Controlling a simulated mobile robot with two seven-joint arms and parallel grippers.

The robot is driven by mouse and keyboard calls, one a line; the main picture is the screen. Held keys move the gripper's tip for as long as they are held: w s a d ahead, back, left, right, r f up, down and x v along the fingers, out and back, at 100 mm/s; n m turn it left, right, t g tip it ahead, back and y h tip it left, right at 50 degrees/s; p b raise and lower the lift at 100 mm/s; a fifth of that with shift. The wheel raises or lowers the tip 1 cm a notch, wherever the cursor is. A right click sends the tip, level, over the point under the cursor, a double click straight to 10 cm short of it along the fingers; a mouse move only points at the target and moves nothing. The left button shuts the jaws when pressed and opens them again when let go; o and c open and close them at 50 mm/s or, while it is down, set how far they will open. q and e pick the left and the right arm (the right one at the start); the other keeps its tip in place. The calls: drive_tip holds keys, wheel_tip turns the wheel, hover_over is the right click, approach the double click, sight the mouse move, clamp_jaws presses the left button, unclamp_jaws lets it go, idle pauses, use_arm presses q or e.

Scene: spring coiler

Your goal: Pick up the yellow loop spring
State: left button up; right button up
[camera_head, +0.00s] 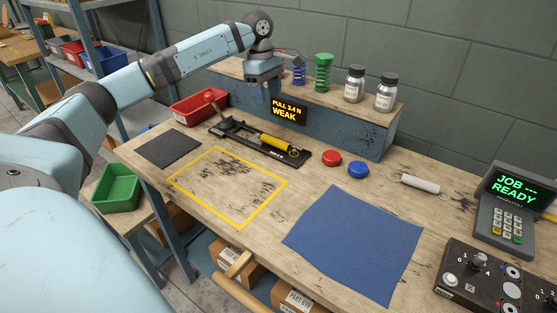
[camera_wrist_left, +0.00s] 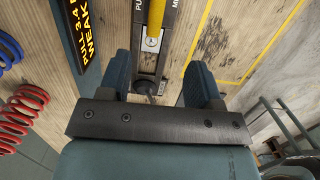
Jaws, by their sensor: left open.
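The yellow loop spring (camera_head: 275,143) lies along the black pull tester (camera_head: 240,137) on the bench. Its yellow body and one metal end also show at the top of the left wrist view (camera_wrist_left: 156,15). My left gripper (camera_head: 263,80) is over the rear of the bench, behind and above the tester in the head view. In the left wrist view my left gripper (camera_wrist_left: 158,78) is open and empty, its two dark blue fingers apart on either side of the tester's line. The spring is beyond the fingertips. My right gripper is not in view.
A raised shelf (camera_head: 362,134) behind the tester carries a blue spring (camera_head: 299,75), a green spring (camera_head: 323,73) and two jars. A lit sign (camera_head: 288,110) reads WEAK. A red bin (camera_head: 197,108), two buttons and a blue mat (camera_head: 355,240) are on the bench. A red spring (camera_wrist_left: 20,115) shows too.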

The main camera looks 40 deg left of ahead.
use_arm(q)
drive_tip(key=f, duration=0.2)
drive_tip(key=b, duration=0.1)
hover_over(275, 139)
drive_tip(key=f, duration=0.7)
drive_tip(key=shift+s+a+f, duration=0.1)
drive_tip(key=shift+s+a, duration=0.15)
drive_tip(key=shift+a, duration=0.15)
drive_tip(key=shift+w+d+f+b, duration=0.1)
drive_tip(key=shift+f+b, duration=0.05)
drive_tip(key=shift+f, duration=0.75)
drive_tip(key=shift+w+d+f+b, duration=0.1)
drive_tip(key=shift+d+f+b, duration=0.1)
drive_tip(key=shift+f, duration=0.65)
drive_tip(key=shift+w+d+f+b, duration=0.1)
drive_tip(key=shift+f+b, duration=0.05)
drive_tip(key=shift+f, duration=0.75)
drive_tip(key=c, duration=1.1)
